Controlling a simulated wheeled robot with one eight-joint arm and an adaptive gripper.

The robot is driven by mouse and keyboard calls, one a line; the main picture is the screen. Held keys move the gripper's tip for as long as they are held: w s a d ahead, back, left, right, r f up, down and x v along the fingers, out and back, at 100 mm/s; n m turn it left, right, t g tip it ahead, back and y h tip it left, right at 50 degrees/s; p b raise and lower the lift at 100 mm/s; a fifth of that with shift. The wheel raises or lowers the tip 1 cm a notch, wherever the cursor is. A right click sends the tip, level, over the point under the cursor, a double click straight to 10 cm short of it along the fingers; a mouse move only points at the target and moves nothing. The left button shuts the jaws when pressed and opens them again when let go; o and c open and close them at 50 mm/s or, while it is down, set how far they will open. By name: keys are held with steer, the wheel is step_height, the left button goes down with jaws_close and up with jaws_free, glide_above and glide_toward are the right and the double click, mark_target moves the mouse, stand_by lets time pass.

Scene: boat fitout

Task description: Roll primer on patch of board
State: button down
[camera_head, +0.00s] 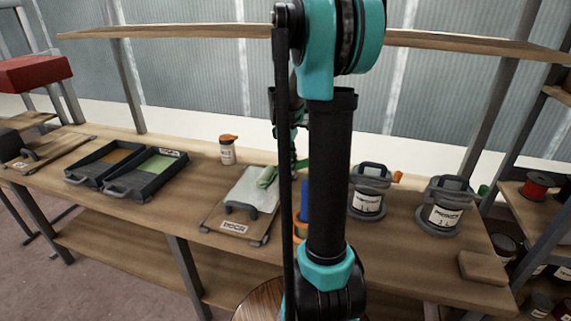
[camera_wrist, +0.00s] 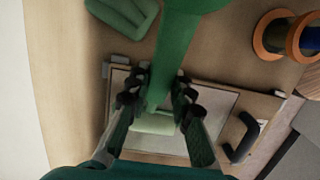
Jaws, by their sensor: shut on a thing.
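The board (camera_head: 212,214) lies on the bench left of my arm, with a pale grey patch (camera_head: 245,189), a dark handle and a label. The patch also shows in the wrist view (camera_wrist: 205,105). A roller with a pale green sleeve (camera_head: 267,176) is over the far right part of the patch; the sleeve also shows in the wrist view (camera_wrist: 153,123). I cannot tell whether it touches the patch. My gripper (camera_wrist: 157,98) is shut on the roller's green handle (camera_wrist: 165,75). In the head view my arm hides most of the gripper.
Two dark trays, one with brownish content (camera_head: 85,177) and one with green (camera_head: 150,184), stand left of the board. An orange-capped bottle (camera_head: 227,152) stands behind. A blue spool (camera_wrist: 311,40) is near the board. Two cans (camera_head: 367,197) (camera_head: 445,212) stand right. A shelf (camera_head: 175,31) spans above.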

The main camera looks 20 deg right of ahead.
mark_target(284, 167)
steer(key=shift+s+d, duration=0.45)
steer(key=shift+d, duration=0.1)
steer(key=shift+s+d, duration=0.7)
steer(key=shift+d, duration=0.3)
steer(key=shift+s+d, duration=0.7)
steer(key=shift+d, duration=0.3)
steer(key=shift+w+a, duration=0.1)
steer(key=shift+w+a+f, duration=0.1)
steer(key=shift+w+a, duration=0.55)
steer(key=shift+a, duration=0.3)
steer(key=shift+w+a, duration=0.65)
steer(key=shift+a, duration=0.3)
steer(key=shift+a, duration=0.1)
steer(key=shift+w+a, duration=0.7)
steer(key=shift+a, duration=0.2)
steer(key=shift+w+a, duration=0.7)
steer(key=shift+a, duration=0.2)
